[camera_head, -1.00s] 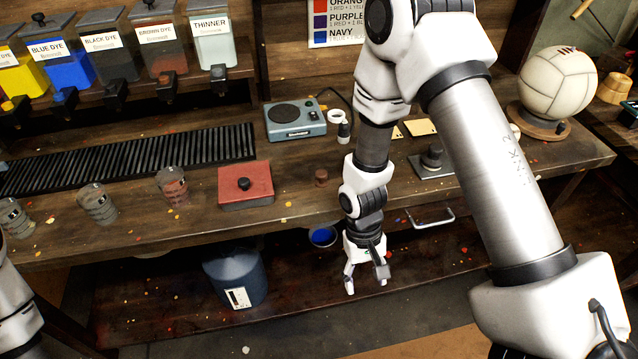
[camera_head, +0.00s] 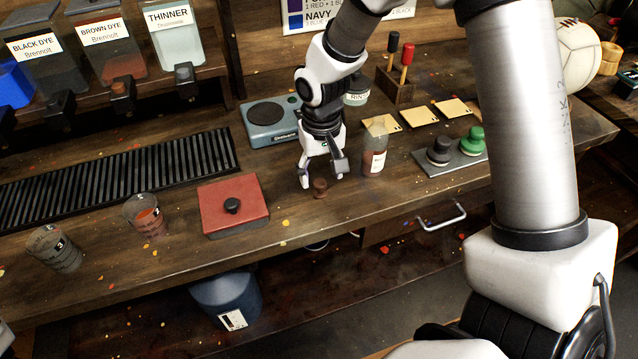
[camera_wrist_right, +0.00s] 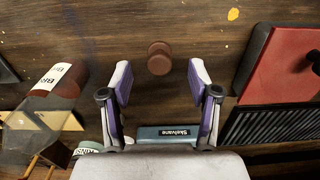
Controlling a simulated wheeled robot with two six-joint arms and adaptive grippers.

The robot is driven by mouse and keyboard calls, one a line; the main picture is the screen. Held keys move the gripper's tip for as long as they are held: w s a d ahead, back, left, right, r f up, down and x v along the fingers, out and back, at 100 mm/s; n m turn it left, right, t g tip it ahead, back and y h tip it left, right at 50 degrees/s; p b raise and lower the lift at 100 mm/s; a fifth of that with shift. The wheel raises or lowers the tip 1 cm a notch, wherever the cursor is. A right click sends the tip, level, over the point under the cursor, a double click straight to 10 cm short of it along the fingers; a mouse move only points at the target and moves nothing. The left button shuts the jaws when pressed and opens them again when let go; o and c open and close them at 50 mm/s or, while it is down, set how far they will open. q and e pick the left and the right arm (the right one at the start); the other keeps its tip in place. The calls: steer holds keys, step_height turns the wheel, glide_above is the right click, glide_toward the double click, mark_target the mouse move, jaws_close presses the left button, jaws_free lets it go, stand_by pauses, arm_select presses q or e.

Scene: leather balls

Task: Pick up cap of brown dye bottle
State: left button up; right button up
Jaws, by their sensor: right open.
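A small brown cap (camera_head: 320,187) lies on the workbench near its front edge. It also shows in the right wrist view (camera_wrist_right: 159,58), centred a little beyond the fingertips. My right gripper (camera_head: 321,180) is open above and just behind the cap, and the fingers (camera_wrist_right: 158,78) stand on either side of the line to it with nothing between them. A clear bottle with brown contents and a white label (camera_head: 376,150) stands just right of the gripper; it also shows at the left of the right wrist view (camera_wrist_right: 58,85). My left gripper is out of view.
A red box with a black knob (camera_head: 235,207) stands left of the cap. A blue-grey scale (camera_head: 270,125) is behind the gripper. Two measuring cups (camera_head: 146,215) stand further left.

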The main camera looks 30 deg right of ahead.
mark_target(320, 182)
steer(key=f, duration=0.2)
steer(key=w+f, duration=0.1)
steer(key=f, duration=0.2)
steer(key=shift+w+d, duration=0.2)
steer(key=shift+s+r, duration=0.15)
steer(key=shift+s, duration=0.05)
steer(key=shift+s+r, duration=0.1)
steer(key=shift+s, duration=0.05)
steer(key=c, duration=1.1)
steer(key=shift+o, duration=0.2)
